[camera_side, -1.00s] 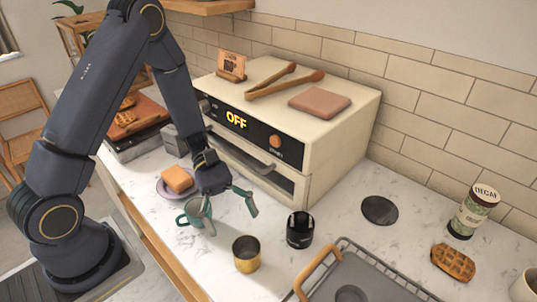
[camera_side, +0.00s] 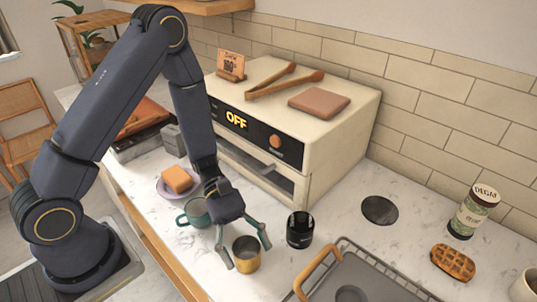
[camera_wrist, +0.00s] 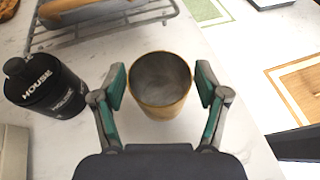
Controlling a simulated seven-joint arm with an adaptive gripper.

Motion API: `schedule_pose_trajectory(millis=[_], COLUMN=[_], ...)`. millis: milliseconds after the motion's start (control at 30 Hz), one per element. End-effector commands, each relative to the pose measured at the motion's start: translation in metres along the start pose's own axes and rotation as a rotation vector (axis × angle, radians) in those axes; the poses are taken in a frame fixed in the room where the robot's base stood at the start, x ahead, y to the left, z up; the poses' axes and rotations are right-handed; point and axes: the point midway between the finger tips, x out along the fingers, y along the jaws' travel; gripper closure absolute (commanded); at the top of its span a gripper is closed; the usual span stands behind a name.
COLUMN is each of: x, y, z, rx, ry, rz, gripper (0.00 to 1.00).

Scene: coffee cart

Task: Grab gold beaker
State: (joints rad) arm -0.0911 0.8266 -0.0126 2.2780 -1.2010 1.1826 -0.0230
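The gold beaker (camera_side: 246,255) stands upright on the marble counter, with a grey inside. It also shows in the wrist view (camera_wrist: 162,85), centred between my fingers. My gripper (camera_side: 245,259) is open and pointed down at the beaker, with one finger on each side of it. In the wrist view, my gripper (camera_wrist: 161,88) shows green fingertip pads near the beaker's rim, with a small gap on both sides. The beaker's far lower side is hidden.
A black canister (camera_side: 300,229) stands right of the beaker. A teal mug (camera_side: 195,212) stands close on the left, partly behind my gripper. A tray with a wooden handle (camera_side: 318,272) lies to the front right. The oven (camera_side: 330,130) stands behind.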

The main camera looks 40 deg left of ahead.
Motion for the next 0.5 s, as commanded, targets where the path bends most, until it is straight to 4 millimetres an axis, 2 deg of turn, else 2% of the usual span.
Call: schedule_pose_trajectory(millis=[33, 400, 500], x=[-0.0002, -0.0003, -0.0004], y=[0.0001, 0.0002, 0.0003], z=[0.0000, 0.0000, 0.0001], rx=[0.000, 0.000, 0.000], ry=[0.000, 0.000, 0.000], rz=[0.000, 0.000, 0.000], gripper=[0.35, 0.74, 0.81])
